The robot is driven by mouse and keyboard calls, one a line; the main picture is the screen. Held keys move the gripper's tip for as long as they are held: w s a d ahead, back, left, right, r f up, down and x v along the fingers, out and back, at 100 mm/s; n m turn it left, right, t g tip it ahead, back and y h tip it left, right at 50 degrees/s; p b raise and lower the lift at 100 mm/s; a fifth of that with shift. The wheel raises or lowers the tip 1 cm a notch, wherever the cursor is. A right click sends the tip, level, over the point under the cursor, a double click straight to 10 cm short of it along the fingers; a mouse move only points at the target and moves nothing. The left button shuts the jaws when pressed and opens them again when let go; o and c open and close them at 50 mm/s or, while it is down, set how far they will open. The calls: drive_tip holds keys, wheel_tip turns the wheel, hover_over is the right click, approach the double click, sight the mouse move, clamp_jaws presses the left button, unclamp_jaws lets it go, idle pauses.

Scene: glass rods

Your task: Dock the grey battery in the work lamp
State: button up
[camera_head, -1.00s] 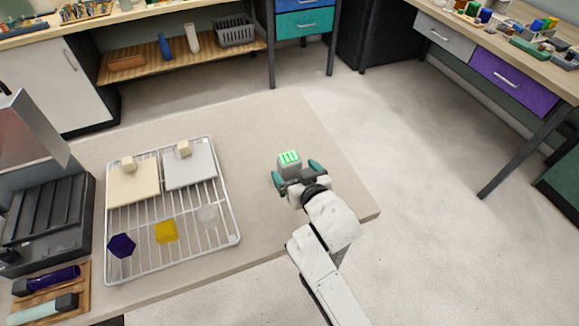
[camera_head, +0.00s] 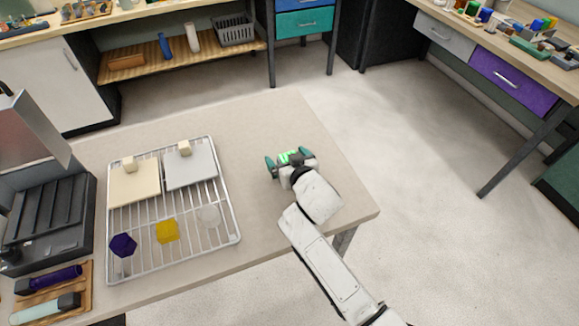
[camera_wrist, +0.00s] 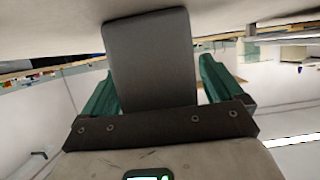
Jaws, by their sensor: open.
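The grey battery (camera_head: 291,156), a block with bright green bars on top, stands on the table near its right side. My gripper (camera_head: 289,160) is low at the table with its teal fingers on either side of the battery. In the wrist view the plain grey face of the battery (camera_wrist: 150,60) rises between the fingers (camera_wrist: 160,88). The gripper is open. A narrow gap shows at the right finger; contact on the left cannot be told. I cannot pick out the work lamp with certainty in either view.
Left of the battery is a wire rack (camera_head: 190,247) with two flat plates and several small coloured pieces. A dark ribbed machine (camera_head: 45,215) stands at the far left, above wooden trays holding a purple tool (camera_head: 50,278) and a mint one (camera_head: 45,308). Table between rack and battery is clear.

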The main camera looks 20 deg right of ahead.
drive_tip(key=shift+c, duration=0.2)
drive_tip(key=c, duration=1.2)
drive_tip(key=shift+c, duration=0.9)
drive_tip(key=shift+r, duration=0.15)
